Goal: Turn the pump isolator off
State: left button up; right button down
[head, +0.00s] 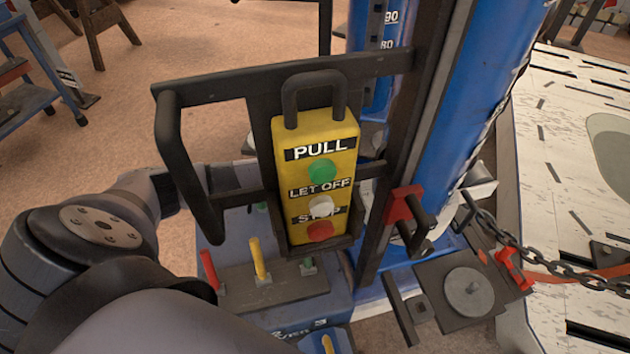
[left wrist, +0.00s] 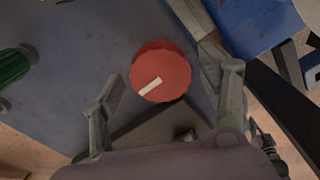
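A round red knob (left wrist: 161,72) with a white pointer bar sits on a blue-grey panel in the left wrist view. I take it to be the pump isolator. Its bar is slanted, lower left to upper right. My left gripper (left wrist: 170,88) is open, with one finger on each side of the knob; I cannot tell whether either finger touches it. In the head view my left arm reaches in from the left, and its gripper and the knob are hidden behind the yellow control pendant and its frame. My right gripper is not in view.
The yellow pendant (head: 348,180) hangs in a dark frame (head: 176,150) close to my left arm. Red (head: 209,268) and yellow (head: 257,258) levers stand below. A blue column (head: 470,100) and chain (head: 540,262) are to the right. A green object (left wrist: 14,66) lies left of the knob.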

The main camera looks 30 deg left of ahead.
pick_arm(q)
jog(key=c, duration=1.1)
jog(key=shift+o, duration=0.2)
jog(key=shift+r+n+p, duration=0.25)
jog(key=shift+n+p, duration=0.65)
jog(key=shift+p, duration=0.25)
jog(key=n+p, duration=0.4)
jog(key=n, duration=0.1)
jog(key=shift+p, duration=0.35)
jog(key=n+p, duration=0.3)
jog(key=n, duration=0.1)
jog(key=shift+n, duration=0.4)
jog(key=n+p, duration=0.1)
jog(key=n, duration=0.2)
jog(key=shift+f+p, duration=0.1)
jog(key=shift+p, duration=0.3)
jog(key=shift+a+n+p, duration=0.1)
jog(key=shift+n+p, duration=0.35)
jog(key=shift+n, duration=0.45)
jog(key=shift+f, duration=0.1)
jog(key=o, duration=1.2)
jog(key=shift+c, duration=0.2)
